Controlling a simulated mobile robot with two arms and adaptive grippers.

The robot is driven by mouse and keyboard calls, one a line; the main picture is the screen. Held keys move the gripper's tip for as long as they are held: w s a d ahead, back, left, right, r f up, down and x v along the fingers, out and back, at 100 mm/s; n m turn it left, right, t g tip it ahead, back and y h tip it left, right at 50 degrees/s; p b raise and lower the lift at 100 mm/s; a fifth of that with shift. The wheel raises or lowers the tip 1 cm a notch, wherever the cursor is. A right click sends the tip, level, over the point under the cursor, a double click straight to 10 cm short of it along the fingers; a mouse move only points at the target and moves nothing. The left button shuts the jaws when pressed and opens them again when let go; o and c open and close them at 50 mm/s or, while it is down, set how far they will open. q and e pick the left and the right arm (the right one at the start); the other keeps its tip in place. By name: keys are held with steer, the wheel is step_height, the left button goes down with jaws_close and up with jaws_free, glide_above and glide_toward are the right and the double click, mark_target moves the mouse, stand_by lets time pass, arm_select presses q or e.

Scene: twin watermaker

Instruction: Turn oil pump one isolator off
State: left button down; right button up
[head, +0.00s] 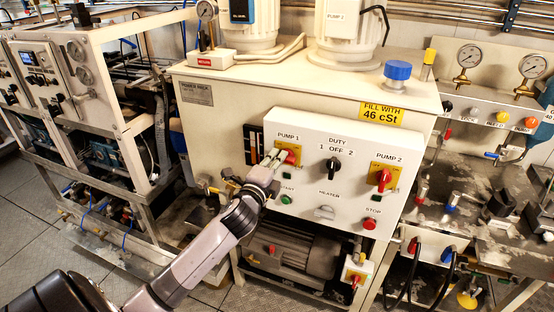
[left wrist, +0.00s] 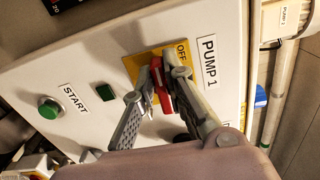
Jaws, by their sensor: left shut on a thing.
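The pump one isolator is a red handle (head: 292,155) on a yellow plate under the "PUMP 1" label on the white control panel (head: 330,190). My left gripper (head: 278,161) reaches it from the lower left and covers part of the plate. In the left wrist view, my left gripper (left wrist: 167,92) is shut on the red handle (left wrist: 160,86), one finger on each side. The yellow plate (left wrist: 142,68) shows the word "OFF" beside the handle, near the "PUMP 1" label. My right gripper is not in view.
On the same panel are the pump two red isolator (head: 384,179), the black duty switch (head: 333,164), the heater knob (head: 324,213), a green start button (head: 286,199) and a red stop button (head: 369,224). A motor (head: 300,250) sits below.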

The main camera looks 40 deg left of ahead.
arm_select(q)
steer(key=shift+n, duration=0.5)
steer(key=c, duration=1.6)
jaws_free()
steer(key=shift+f, duration=0.1)
steer(key=shift+c, duration=0.2)
steer(key=v, duration=1.2)
steer(key=shift+a, duration=0.1)
